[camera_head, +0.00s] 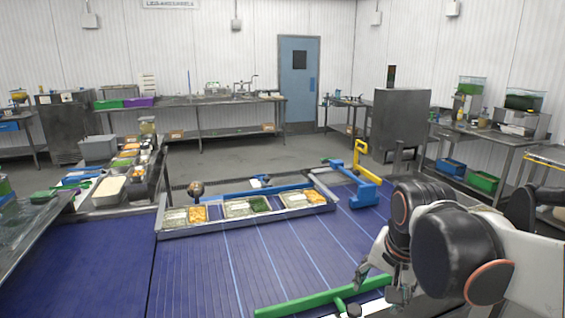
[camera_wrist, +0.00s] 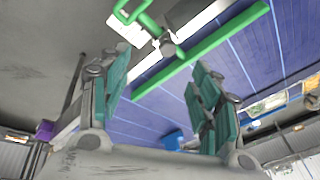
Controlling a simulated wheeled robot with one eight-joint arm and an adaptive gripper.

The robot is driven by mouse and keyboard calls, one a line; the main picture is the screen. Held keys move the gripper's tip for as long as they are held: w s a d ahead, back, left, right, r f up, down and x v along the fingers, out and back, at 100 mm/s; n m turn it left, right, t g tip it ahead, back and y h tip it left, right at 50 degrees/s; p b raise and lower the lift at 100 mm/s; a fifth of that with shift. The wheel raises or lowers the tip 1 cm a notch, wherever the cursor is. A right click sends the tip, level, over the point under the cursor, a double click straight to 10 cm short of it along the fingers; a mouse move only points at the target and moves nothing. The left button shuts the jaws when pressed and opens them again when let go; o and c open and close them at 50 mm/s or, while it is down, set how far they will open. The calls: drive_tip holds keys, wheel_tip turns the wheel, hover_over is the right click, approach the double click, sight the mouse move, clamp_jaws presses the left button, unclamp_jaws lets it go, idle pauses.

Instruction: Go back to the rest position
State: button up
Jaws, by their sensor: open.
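My gripper (camera_head: 378,278) is at the lower right of the head view, beside my folded arm and above the near right edge of the blue conveyor (camera_head: 215,268). In the wrist view my gripper (camera_wrist: 160,90) shows two green-padded fingers spread wide apart with nothing between them. The blue conveyor also shows beyond the fingers in the wrist view (camera_wrist: 245,60). Part of the gripper is hard to make out against the arm in the head view.
A green guide bar (camera_head: 315,297) lies close below my gripper. Food trays (camera_head: 247,207) stand in a row across the conveyor. A blue-and-yellow bracket (camera_head: 364,180) stands beyond my arm. Ingredient containers (camera_head: 109,191) are at the left. The conveyor's middle is clear.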

drive_tip(key=s+f+n+t, duration=0.1)
drive_tip(key=s+n+t, duration=0.2)
drive_tip(key=s+n, duration=0.4)
drive_tip(key=s, duration=0.3)
drive_tip(key=shift+s+f+n, duration=0.25)
drive_tip(key=shift+f+n, duration=0.05)
idle(0.7)
